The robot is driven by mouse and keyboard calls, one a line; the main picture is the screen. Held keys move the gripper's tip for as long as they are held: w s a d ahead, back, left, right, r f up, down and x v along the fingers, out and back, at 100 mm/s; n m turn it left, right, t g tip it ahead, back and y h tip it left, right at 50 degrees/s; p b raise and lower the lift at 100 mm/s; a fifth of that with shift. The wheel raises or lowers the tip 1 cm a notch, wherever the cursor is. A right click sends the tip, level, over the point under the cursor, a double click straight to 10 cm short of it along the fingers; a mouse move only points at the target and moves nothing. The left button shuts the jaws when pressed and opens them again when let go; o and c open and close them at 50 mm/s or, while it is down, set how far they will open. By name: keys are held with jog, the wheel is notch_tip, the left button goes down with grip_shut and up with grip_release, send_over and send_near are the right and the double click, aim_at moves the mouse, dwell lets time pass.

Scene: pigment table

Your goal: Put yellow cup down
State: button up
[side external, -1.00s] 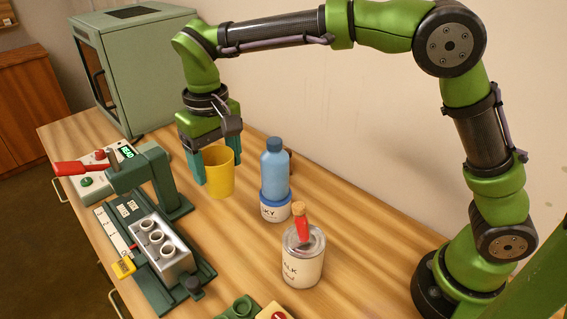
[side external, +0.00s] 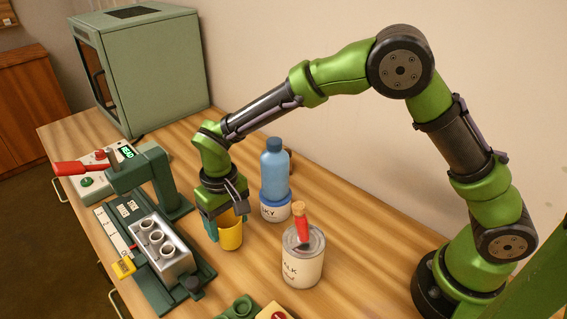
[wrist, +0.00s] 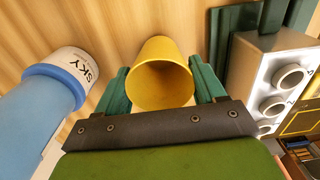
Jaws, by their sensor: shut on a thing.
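The yellow cup (side external: 230,236) is upright between the teal fingers of my gripper (side external: 224,222) in the side view. My gripper is shut on the cup, low over the table between the metal mould block and the blue bottle. In the wrist view, the yellow cup (wrist: 161,78) shows its open mouth, and the two fingers of my gripper (wrist: 160,90) flank it. The inside of the cup looks empty. I cannot tell whether its base touches the table.
A blue bottle on a white "SKY" jar (side external: 275,180) stands close behind the cup. A jar (side external: 303,268) with a red-handled tool on top stands to the right. The green press (side external: 165,185) and grey block with round holes (side external: 165,258) are at left. Bare wood (side external: 350,230) lies right.

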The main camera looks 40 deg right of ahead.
jog(key=shift+f, duration=0.3)
jog(key=shift+f, duration=0.15)
jog(key=o, duration=1)
notch_tip(320, 180, up, 12)
jog(key=s+d+r+m+t+y, duration=0.1)
jog(key=s+d+r, duration=0.2)
jog(key=d+r, duration=0.35)
jog(key=s+d+m+t, duration=0.1)
jog(key=s+d+t, duration=0.1)
jog(key=s+d, duration=0.2)
jog(key=s+d+r+m+t, duration=0.1)
jog(key=s+d+t, duration=0.1)
jog(key=s+d, duration=0.2)
jog(key=s+d+m+t+y, duration=0.1)
jog(key=s+d+t, duration=0.1)
jog(key=s+d, duration=0.2)
jog(key=shift+s+d+r, duration=0.2)
jog(key=shift+s, duration=0.65)
jog(key=shift+s+d+r, duration=0.15)
jog(key=shift+s+d, duration=0.05)
jog(key=shift+s, duration=0.65)
